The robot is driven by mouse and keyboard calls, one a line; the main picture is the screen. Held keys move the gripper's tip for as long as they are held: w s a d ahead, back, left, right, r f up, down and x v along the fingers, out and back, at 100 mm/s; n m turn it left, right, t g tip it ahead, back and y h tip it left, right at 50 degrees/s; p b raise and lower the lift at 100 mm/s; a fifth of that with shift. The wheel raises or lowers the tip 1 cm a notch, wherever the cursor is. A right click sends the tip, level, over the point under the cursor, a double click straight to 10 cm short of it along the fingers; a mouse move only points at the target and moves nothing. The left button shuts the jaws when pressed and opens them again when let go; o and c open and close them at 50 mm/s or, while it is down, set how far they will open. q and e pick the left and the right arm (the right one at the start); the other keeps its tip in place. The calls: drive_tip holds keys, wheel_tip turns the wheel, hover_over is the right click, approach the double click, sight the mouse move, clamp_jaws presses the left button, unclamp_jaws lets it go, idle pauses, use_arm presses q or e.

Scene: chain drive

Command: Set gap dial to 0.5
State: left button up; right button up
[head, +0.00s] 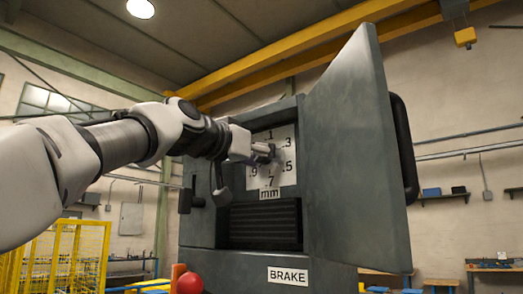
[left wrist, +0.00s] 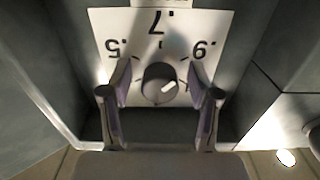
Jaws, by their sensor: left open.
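The gap dial's white plate (head: 284,179) is on the grey machine's front inside the open cabinet, with .1, .3, .5, .7, .9 and "mm" on it. The dark round knob (left wrist: 157,80) shows in the left wrist view, where the plate appears upside down. The knob's white pointer mark (left wrist: 168,87) lies to the right of its middle there, on the .9 side and away from .5. My left gripper (head: 268,153) is at the dial. In the left wrist view its open fingers (left wrist: 160,84) stand on either side of the knob, seemingly apart from it. My right gripper is not in view.
The open grey door (head: 345,150) with a black handle (head: 405,150) stands just right of the dial. A dark slatted panel (head: 265,224) is below it.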

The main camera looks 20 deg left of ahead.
use_arm(q)
drive_tip(key=shift+s+a+r, duration=0.1)
drive_tip(key=shift+s+a, duration=0.1)
drive_tip(key=shift+s, duration=0.1)
drive_tip(key=shift+c, duration=0.7)
drive_tip(key=shift+s, duration=0.1)
drive_tip(key=c, duration=1)
drive_tip(key=n, duration=1.4)
drive_tip(key=r+n+p, duration=0.1)
drive_tip(key=n, duration=0.6)
drive_tip(key=shift+s+d, duration=0.1)
drive_tip(key=shift+s, duration=0.05)
